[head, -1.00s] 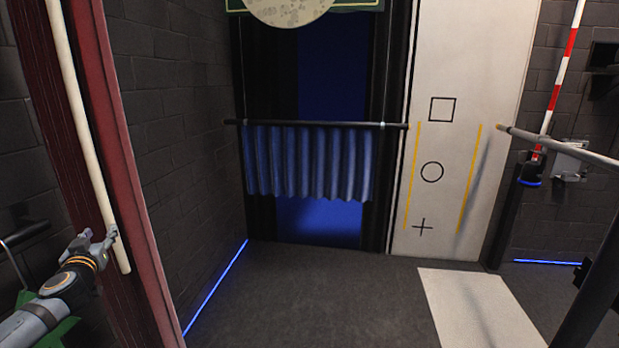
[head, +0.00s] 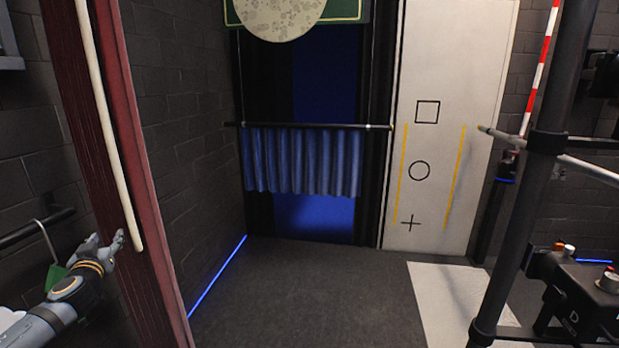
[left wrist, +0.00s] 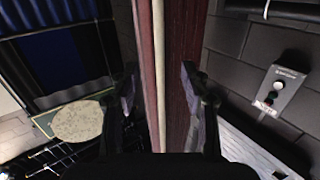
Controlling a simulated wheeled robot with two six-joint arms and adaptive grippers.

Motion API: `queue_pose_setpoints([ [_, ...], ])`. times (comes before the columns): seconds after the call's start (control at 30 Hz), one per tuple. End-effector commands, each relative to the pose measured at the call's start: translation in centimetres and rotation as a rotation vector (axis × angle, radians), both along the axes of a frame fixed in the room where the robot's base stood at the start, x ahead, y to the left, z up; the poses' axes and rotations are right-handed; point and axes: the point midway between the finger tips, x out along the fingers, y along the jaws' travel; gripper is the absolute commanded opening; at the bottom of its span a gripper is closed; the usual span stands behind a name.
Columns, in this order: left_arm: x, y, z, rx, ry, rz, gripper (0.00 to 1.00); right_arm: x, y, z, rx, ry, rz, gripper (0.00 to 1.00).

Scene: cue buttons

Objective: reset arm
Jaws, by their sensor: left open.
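My left gripper (head: 108,242) is at the lower left of the head view, close to the dark red post and the lower end of its cream rod (head: 112,130). In the left wrist view the two fingers (left wrist: 160,92) are apart, with the post and rod showing between and beyond them. Nothing is held. I cannot tell from these views how far the fingers are from the rod. My right gripper is not in view. A grey box with buttons (left wrist: 282,90) is on the wall in the left wrist view.
A black pole (head: 530,200) stands at the right, beside a control box (head: 590,300) with knobs. A white panel (head: 460,60) bears a square, circle and cross. A blue curtain (head: 300,162) hangs from a bar. The middle floor (head: 310,290) is clear.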

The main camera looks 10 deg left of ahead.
Motion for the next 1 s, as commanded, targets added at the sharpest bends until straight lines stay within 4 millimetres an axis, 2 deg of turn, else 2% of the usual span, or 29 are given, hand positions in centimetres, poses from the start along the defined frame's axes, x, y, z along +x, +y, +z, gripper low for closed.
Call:
queue_pose_setpoints([
  [0.27, -1.5, -4.0, -6.6, -0.019, 0.133, 0.01, 0.46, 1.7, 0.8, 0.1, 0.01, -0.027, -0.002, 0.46],
  [0.47, -4.1, -8.6, -13.0, -0.039, 0.289, 0.009, 0.46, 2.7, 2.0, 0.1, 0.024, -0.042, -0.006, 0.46],
  [0.57, -6.4, -11.9, -16.9, -0.058, 0.405, -0.002, 0.46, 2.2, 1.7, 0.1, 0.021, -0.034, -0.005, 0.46],
  [0.73, -12.8, -19.5, -23.5, -0.101, 0.672, -0.062, 0.46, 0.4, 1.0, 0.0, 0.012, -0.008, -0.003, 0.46],
  [0.83, -16.5, -23.2, -25.7, -0.121, 0.81, -0.118, 0.46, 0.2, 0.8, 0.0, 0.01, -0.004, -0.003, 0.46],
  [1.0, -21.8, -28.2, -27.5, -0.152, 0.991, -0.22, 0.46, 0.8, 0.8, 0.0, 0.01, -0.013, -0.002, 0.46],
])
